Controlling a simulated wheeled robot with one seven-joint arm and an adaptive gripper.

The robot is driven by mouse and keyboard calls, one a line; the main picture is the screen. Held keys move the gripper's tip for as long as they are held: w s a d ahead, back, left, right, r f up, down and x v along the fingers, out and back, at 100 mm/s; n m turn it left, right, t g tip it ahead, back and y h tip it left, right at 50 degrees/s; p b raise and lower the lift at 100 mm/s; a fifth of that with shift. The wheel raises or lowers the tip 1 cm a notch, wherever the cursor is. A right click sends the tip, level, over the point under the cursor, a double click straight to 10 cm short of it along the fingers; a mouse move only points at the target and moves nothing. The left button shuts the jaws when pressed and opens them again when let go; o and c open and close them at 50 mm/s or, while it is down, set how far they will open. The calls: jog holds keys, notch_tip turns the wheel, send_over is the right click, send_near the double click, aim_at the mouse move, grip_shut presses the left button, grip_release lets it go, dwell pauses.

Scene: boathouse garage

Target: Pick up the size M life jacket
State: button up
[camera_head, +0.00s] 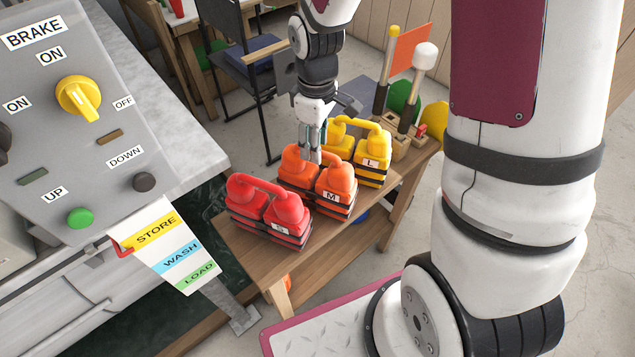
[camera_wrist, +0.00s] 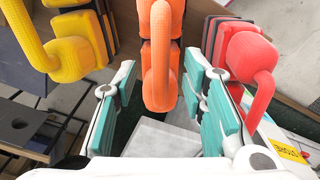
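The orange life jacket marked M (camera_head: 338,182) stands on a wooden bench between a red one marked S (camera_head: 288,212) and a yellow one marked L (camera_head: 373,160). My gripper (camera_head: 313,150) points down over the M jacket, at its raised handle loop. In the wrist view the teal-padded fingers of my gripper (camera_wrist: 163,95) are open. The orange loop (camera_wrist: 160,55) shows between their lines, with a gap on each side. The yellow jacket (camera_wrist: 75,45) is at left and the red jacket (camera_wrist: 250,65) at right, close outside the fingers. Part of the M jacket's loop is hidden behind my gripper in the head view.
The wooden bench (camera_head: 238,250) also holds a wooden block rack with upright handles (camera_head: 421,75) behind the yellow jacket. A grey control panel (camera_head: 60,120) stands at left, with a hanging STORE/WASH/LOAD tag (camera_head: 165,245). A chair (camera_head: 250,60) stands behind.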

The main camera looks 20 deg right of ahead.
aim_at(317, 179)
jog(key=shift+s+f, duration=0.1)
jog(key=shift+f, duration=1.6)
grip_shut()
